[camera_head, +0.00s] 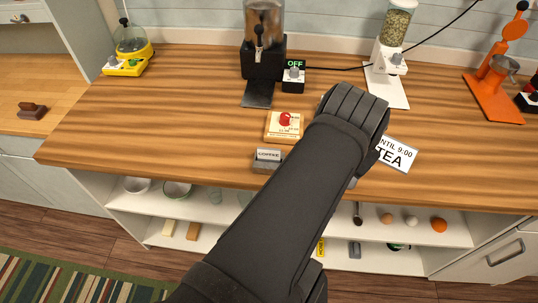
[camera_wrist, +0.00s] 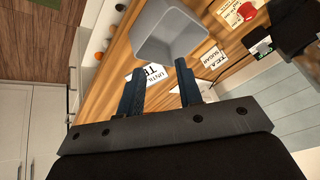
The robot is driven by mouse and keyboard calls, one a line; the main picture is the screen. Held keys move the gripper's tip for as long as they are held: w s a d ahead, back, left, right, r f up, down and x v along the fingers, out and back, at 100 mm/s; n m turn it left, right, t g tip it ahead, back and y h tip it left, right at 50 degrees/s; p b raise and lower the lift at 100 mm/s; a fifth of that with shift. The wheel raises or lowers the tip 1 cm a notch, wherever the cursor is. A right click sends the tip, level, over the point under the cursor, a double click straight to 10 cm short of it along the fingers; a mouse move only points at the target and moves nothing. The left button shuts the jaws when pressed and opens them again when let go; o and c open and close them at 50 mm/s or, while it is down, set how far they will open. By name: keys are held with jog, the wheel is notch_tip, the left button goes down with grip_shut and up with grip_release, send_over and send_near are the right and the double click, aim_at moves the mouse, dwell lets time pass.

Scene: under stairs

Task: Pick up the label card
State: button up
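A white card reading "UNTIL 9:00 TEA" (camera_head: 396,154) lies on the wooden counter, partly hidden by my arm; part of it shows beyond my fingers in the wrist view (camera_wrist: 155,74). A small white "COFFEE" card (camera_head: 268,155) stands in a grey holder (camera_head: 266,167) left of my forearm. Another white card with "TEA" and "SUGAR" lettering (camera_wrist: 208,58) shows right of my fingers in the wrist view. My gripper (camera_wrist: 158,67) is open, its two dark fingers apart with nothing seen held. The head view hides its fingers behind my arm.
A grey open container (camera_wrist: 170,36) shows just beyond my fingertips. A wooden block with a red knob (camera_head: 285,126) stands behind the card holder. A dispenser (camera_head: 263,50), a grinder (camera_head: 392,55) and an orange press (camera_head: 495,85) line the back. The left counter is mostly clear.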

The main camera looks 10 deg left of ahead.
jog(key=w+d+r+m+t+y, duration=0.15)
jog(key=w+r+m, duration=0.35)
jog(key=w+r, duration=0.7)
jog(key=w+d+r+m+t+y, duration=0.15)
jog(key=w+r+m, duration=0.35)
jog(key=w+r, duration=0.75)
jog(key=g+h, duration=0.1)
jog(key=g, duration=0.8)
send_over(269, 150)
notch_tip(269, 150, down, 19)
jog(key=f, duration=1.7)
jog(key=shift+w+f, duration=0.2)
jog(key=shift+f, duration=0.1)
grip_shut()
